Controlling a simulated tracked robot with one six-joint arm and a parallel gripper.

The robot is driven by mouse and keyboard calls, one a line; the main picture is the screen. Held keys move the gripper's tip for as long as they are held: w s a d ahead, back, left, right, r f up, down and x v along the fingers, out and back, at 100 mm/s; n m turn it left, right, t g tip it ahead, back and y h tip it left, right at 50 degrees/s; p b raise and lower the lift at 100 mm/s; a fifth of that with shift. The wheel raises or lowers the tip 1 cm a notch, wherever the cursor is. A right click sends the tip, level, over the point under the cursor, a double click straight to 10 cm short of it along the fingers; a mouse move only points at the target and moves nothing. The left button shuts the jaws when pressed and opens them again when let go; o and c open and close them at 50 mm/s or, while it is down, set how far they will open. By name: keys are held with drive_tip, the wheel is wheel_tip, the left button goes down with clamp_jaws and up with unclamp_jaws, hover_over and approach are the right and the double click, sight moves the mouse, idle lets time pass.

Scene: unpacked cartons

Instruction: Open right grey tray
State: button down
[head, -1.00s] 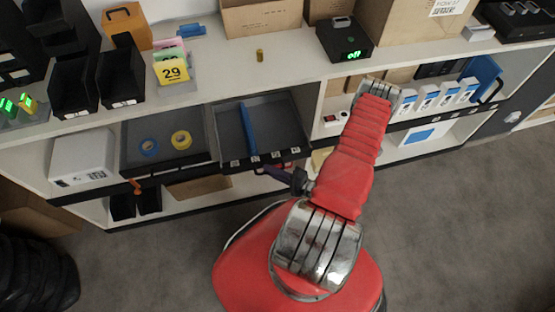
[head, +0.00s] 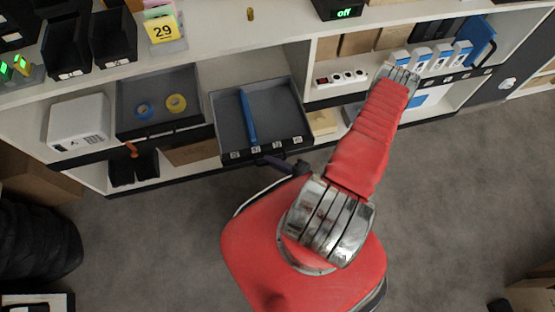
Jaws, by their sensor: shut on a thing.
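The right grey tray (head: 276,96) is pulled part way out of the shelf, its front standing further out than the left tray's. A long blue object (head: 248,118) lies inside it. My gripper (head: 266,160) is at the middle of the tray's front edge, low down, and is shut on the tray's front. The fingertips are small and dark here, so the exact contact is hard to make out. My red arm reaches out to the right of the tray and bends back towards it.
The left grey tray (head: 186,85) holds a blue tape roll (head: 145,111) and a yellow one (head: 176,103). A white box (head: 78,122) stands left of it. Carpet at the lower right is mostly clear.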

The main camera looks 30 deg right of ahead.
drive_tip(key=shift+s+a+f, duration=0.15)
drive_tip(key=shift+s+a, duration=0.15)
drive_tip(key=shift+a, duration=0.15)
drive_tip(key=c, duration=2.2)
unclamp_jaws()
drive_tip(key=shift+o, duration=0.4)
drive_tip(key=shift+w+d, duration=0.1)
drive_tip(key=shift+d, duration=0.1)
